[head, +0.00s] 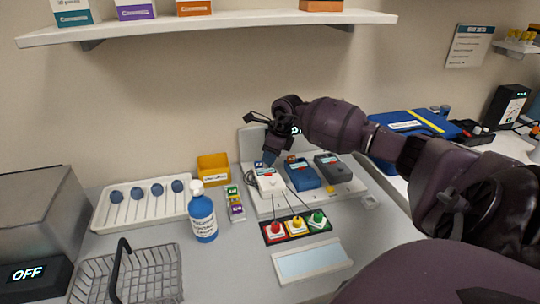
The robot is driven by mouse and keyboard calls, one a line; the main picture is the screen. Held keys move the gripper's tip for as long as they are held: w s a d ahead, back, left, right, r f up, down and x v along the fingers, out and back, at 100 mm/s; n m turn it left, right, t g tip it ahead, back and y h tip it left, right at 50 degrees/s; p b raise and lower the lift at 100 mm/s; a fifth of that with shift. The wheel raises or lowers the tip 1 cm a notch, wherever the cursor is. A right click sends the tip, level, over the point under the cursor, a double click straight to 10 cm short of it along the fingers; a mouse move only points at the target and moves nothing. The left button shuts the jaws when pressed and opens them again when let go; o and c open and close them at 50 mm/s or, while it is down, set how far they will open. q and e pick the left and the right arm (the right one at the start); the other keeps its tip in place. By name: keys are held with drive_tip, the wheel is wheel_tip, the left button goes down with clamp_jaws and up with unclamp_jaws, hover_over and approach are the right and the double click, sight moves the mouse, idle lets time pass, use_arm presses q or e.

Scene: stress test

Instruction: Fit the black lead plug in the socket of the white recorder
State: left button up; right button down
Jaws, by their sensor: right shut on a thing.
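The white recorder (270,184) stands at the left of a row of three on a pale board. My right gripper (268,158) comes in from the right, pointing down at the back edge of the white recorder. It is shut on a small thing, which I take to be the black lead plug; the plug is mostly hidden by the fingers. The socket is hidden too, so I cannot tell whether plug and socket touch. My left gripper is not in view.
A blue recorder (303,176) and a dark grey recorder (333,170) stand to the right. In front are red, yellow and green knobs (297,224) with thin dark leads and a pale tray (312,261). A blue bottle (203,218), yellow bin (213,167) and wire basket (130,275) stand left.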

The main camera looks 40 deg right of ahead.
drive_tip(key=shift+r, duration=0.25)
idle(0.8)
idle(0.6)
idle(0.4)
drive_tip(key=c, duration=1.4)
unclamp_jaws()
drive_tip(key=shift+o, duration=0.2)
drive_tip(key=shift+r, duration=0.1)
drive_tip(key=shift+r+p, duration=0.7)
drive_tip(key=shift+r, duration=1.2)
drive_tip(key=o, duration=0.6)
